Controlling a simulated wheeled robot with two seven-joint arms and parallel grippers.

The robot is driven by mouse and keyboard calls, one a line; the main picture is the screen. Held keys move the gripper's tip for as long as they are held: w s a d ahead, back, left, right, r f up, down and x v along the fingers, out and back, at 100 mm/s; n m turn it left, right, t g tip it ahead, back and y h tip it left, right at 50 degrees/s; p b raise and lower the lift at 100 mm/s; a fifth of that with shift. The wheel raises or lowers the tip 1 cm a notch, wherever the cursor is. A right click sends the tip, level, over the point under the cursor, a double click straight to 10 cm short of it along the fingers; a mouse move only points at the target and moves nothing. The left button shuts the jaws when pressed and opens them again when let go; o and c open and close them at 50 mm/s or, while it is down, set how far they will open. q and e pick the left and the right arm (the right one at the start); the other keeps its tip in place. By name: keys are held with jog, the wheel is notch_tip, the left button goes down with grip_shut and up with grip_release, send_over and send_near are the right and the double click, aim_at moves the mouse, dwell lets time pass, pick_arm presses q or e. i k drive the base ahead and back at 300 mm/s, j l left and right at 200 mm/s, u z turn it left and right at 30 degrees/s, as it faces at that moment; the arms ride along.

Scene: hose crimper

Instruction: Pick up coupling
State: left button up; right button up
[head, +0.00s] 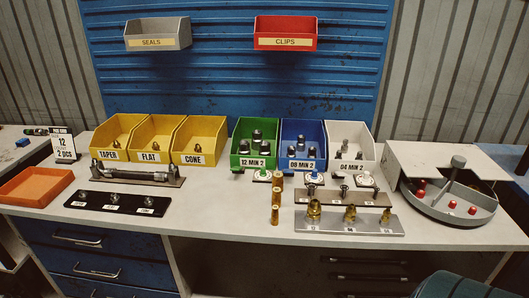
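Dark metal fittings stand in a green bin (243,161) marked 12 MIN 2, a blue bin (301,165) marked 08 MIN 2 and a white bin (350,167) marked 04 MIN 2. I cannot tell which piece is the task's coupling. Neither gripper is in view.
Yellow bins (195,160) labelled TAPER, FLAT and CONE stand behind a hose on a rack (135,176). An orange tray (35,187) and a card reading 12, 2 PCS (65,145) are at left. A round grey tray with red pieces (447,209) is at right.

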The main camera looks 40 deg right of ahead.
aim_at(264, 150)
jog(key=z, duration=1.25)
